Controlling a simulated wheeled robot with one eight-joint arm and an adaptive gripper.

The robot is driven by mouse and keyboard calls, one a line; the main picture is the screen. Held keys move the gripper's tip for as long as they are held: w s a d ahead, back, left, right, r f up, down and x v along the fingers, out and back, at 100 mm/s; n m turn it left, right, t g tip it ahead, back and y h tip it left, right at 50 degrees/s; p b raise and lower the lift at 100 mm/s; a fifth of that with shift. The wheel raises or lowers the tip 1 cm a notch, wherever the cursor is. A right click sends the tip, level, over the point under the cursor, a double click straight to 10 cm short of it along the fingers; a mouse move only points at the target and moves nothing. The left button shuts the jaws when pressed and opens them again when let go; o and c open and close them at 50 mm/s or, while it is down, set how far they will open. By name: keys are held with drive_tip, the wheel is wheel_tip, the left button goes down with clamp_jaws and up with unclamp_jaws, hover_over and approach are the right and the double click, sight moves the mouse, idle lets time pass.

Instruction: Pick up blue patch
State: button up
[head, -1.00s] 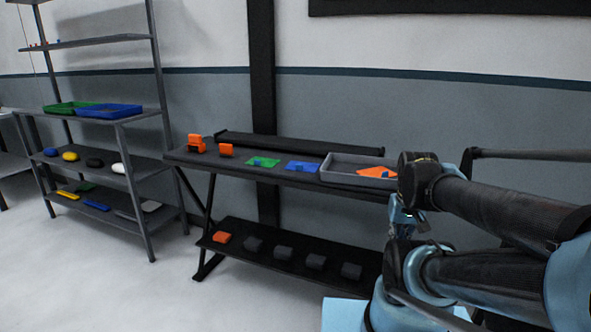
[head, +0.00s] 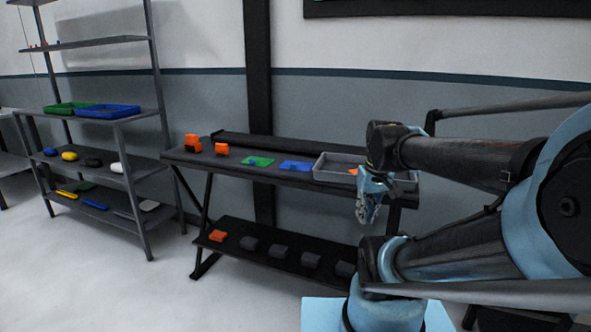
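The blue patch (head: 298,165) lies flat on the dark table, between a green patch (head: 258,161) and a grey tray (head: 335,178). A small blue piece stands on it. My gripper (head: 364,216) hangs in front of the tray, pointing down, to the right of the blue patch and apart from it. It looks small and dark here, and I cannot tell whether its fingers are open. An orange patch (head: 353,171) shows in the tray, mostly hidden behind my gripper and arm.
Orange blocks (head: 192,143) stand at the table's left end. A lower shelf (head: 262,252) holds several dark blocks and an orange one (head: 217,235). A shelf rack at the left carries a blue tray (head: 108,111) and a green tray (head: 66,108). The floor before the table is clear.

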drive_tip(key=w+a+r+n+y, duration=0.1)
drive_tip(key=w+a+r+n, duration=0.4)
drive_tip(key=w, duration=0.6)
drive_tip(key=w+a+r+n+g+y, duration=0.1)
drive_tip(key=w+a+r+n, duration=0.2)
drive_tip(key=w+a+r, duration=0.6)
drive_tip(key=w+a+r+n+y, duration=0.25)
drive_tip(key=w+r+n, duration=0.2)
drive_tip(key=w, duration=0.95)
drive_tip(key=shift+h, duration=0.45)
drive_tip(key=x, duration=1.2)
drive_tip(key=shift+s+a+f, duration=0.2)
drive_tip(key=shift+s+f, duration=0.05)
drive_tip(key=shift+d+x, duration=0.15)
drive_tip(key=shift+x, duration=1.15)
drive_tip(key=shift+d+x, duration=0.15)
drive_tip(key=shift+x, duration=1.15)
drive_tip(key=shift+s+f, duration=0.1)
drive_tip(key=shift+s, duration=0.05)
clamp_jaws()
